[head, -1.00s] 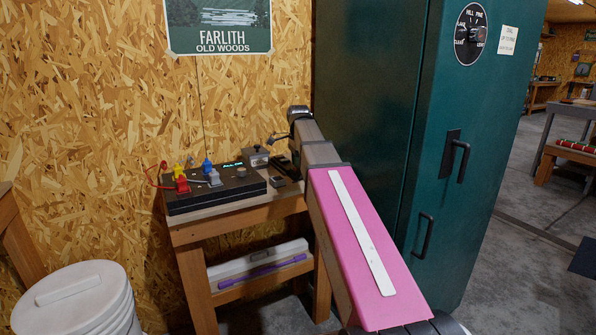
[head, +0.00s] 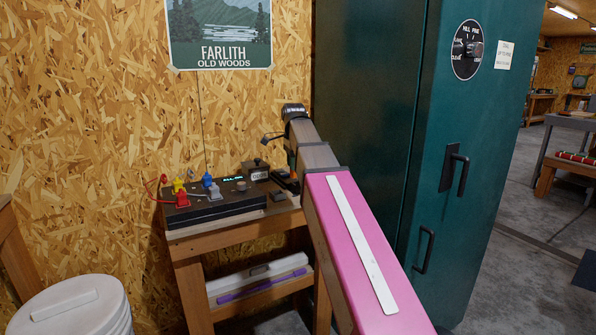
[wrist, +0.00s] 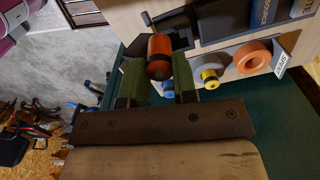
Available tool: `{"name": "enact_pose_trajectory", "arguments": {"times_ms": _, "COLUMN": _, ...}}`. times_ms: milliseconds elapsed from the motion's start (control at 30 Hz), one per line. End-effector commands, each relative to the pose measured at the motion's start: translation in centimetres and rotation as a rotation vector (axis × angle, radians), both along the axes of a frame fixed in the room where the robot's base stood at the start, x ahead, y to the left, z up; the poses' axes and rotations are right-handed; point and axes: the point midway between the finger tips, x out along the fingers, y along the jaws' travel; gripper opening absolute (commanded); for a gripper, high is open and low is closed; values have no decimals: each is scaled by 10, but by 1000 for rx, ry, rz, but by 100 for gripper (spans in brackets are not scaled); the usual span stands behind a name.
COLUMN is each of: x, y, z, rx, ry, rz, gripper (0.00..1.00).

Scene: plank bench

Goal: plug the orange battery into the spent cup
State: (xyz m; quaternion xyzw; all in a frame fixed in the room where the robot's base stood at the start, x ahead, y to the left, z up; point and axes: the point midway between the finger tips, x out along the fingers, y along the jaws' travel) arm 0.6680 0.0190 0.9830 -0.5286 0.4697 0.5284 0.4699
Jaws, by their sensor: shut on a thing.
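My gripper (wrist: 158,62) shows in the wrist view with its two green fingers shut on the orange battery (wrist: 159,50), a short cylinder with a dark end. It is held over or beside a dark recess near the edge of the pale bench top; I cannot tell whether they touch. To its right, a small tag that seems to read SPENT (wrist: 281,66) stands beside an orange ring with a dark centre (wrist: 251,58). I cannot tell whether this ring is the spent cup.
A black panel (head: 216,208) with coloured plugs and leads sits on the small wooden bench, left of my arm. A tall green cabinet (head: 480,130) stands close on the right. A white bucket (head: 70,305) stands at the lower left.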

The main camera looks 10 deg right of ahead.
Motion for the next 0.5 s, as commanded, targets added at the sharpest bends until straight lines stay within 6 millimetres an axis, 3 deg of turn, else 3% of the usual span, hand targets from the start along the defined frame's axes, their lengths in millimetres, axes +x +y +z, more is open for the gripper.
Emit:
{"name": "enact_pose_trajectory", "arguments": {"times_ms": 200, "x": -37, "y": 31, "z": 27, "rx": 0, "ry": -1, "rz": 2, "gripper": 4}}
{"name": "enact_pose_trajectory", "arguments": {"times_ms": 500, "x": -60, "y": 53, "z": 48, "rx": 0, "ry": -1, "rz": 1, "gripper": 4}}
